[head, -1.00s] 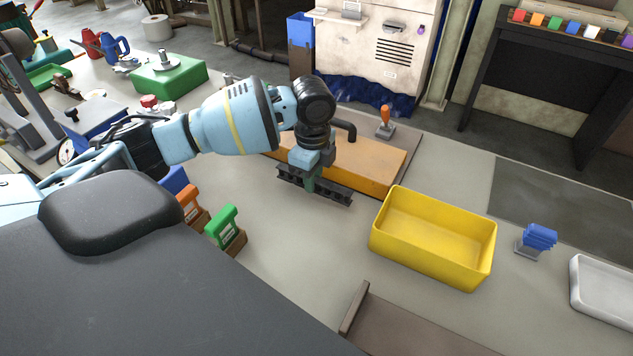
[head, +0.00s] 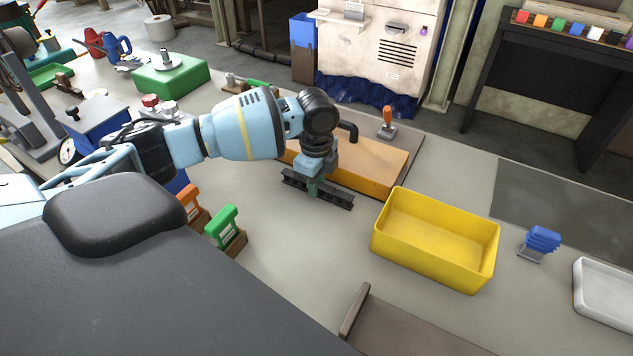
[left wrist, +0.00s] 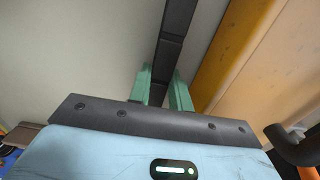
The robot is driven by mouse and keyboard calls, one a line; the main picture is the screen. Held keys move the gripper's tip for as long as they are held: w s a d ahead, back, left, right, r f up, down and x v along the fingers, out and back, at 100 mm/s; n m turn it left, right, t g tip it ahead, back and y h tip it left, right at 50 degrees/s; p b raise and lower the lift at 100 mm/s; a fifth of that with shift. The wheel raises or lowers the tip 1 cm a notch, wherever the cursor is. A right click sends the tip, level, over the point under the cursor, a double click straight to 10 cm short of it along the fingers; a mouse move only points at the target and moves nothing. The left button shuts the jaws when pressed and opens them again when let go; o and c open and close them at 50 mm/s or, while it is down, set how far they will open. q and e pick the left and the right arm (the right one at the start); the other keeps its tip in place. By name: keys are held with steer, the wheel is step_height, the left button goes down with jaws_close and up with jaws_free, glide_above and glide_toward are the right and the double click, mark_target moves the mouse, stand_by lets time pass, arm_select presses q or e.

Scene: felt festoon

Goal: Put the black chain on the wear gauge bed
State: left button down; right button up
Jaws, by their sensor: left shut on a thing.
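The black chain (head: 335,198) is a long, dark, straight bar of links. It lies level in front of the orange slab (head: 365,168), in the middle of the head view. My left gripper (head: 313,187) points down and its green fingers are shut on the chain near its middle. In the left wrist view the chain (left wrist: 172,45) runs between the two green fingertips (left wrist: 162,88). I cannot tell whether the chain touches the table. No label shows the wear gauge bed; a low brown bed with a raised end stop (head: 410,325) is at the front. My right gripper is not in view.
A yellow bin (head: 432,268) stands right of the chain. Green (head: 226,228) and orange (head: 190,205) clamp-like blocks stand to the left. An orange-handled lever (head: 387,122) is behind the slab. A blue stack (head: 538,242) and white tray (head: 605,290) are at the right.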

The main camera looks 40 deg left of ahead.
arm_select(q)
steer(key=c, duration=1.3)
jaws_free()
steer(key=shift+f, duration=0.15)
step_height(320, 180, up, 12)
steer(key=shift+r+p, duration=0.15)
steer(key=shift+p, duration=0.3)
